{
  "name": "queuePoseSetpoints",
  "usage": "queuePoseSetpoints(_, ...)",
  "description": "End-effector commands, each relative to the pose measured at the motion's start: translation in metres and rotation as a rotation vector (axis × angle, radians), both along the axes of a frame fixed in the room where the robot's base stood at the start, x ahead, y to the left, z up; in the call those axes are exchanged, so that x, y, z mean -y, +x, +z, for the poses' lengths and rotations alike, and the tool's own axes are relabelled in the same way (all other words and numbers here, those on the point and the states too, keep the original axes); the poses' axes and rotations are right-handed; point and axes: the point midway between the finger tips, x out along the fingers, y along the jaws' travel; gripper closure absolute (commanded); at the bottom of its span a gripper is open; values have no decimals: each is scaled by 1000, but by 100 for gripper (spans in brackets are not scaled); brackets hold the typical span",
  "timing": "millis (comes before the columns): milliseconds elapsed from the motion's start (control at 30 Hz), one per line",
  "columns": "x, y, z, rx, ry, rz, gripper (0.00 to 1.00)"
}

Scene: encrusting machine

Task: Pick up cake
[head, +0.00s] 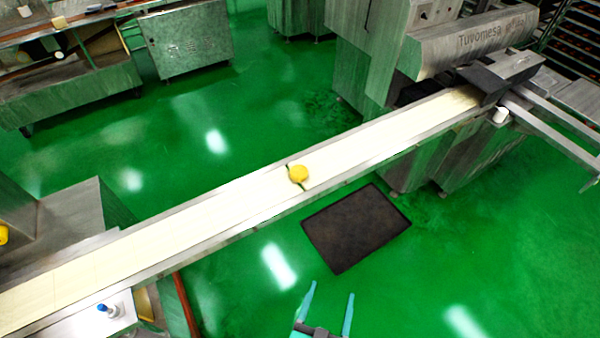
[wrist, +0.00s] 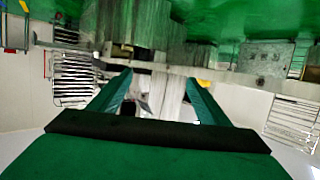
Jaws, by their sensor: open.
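A small round yellow cake (head: 299,174) sits on the cream conveyor belt (head: 220,203), near the middle of the belt, beside a narrow dark green gap across it. My gripper (head: 331,292) is at the bottom of the head view, with two teal fingers spread apart and nothing between them. It is below the belt in the picture, well apart from the cake. In the wrist view my gripper's fingers (wrist: 158,95) also stand apart and empty. I cannot make out the cake in the wrist view.
A dark flat tray or mat (head: 356,228) lies below the belt. The steel machine (head: 470,45) stands at the belt's upper right end. A steel cabinet (head: 186,45) stands at the upper left. Green floor lies open on both sides of the belt.

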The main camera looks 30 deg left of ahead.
Motion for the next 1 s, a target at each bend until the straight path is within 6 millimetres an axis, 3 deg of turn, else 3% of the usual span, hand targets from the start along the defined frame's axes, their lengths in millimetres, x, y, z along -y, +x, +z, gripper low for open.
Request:
queuePoseSetpoints(33, -11, 19, 0, 4, 1, 22, 30)
queuePoseSetpoints(300, -69, 102, -3, -31, -4, 114, 30)
queuePoseSetpoints(600, -155, 181, 26, -68, -8, 216, 30)
queuePoseSetpoints(800, -203, 210, 50, -91, -12, 264, 30)
queuePoseSetpoints(1000, -224, 221, 60, -103, -14, 284, 30)
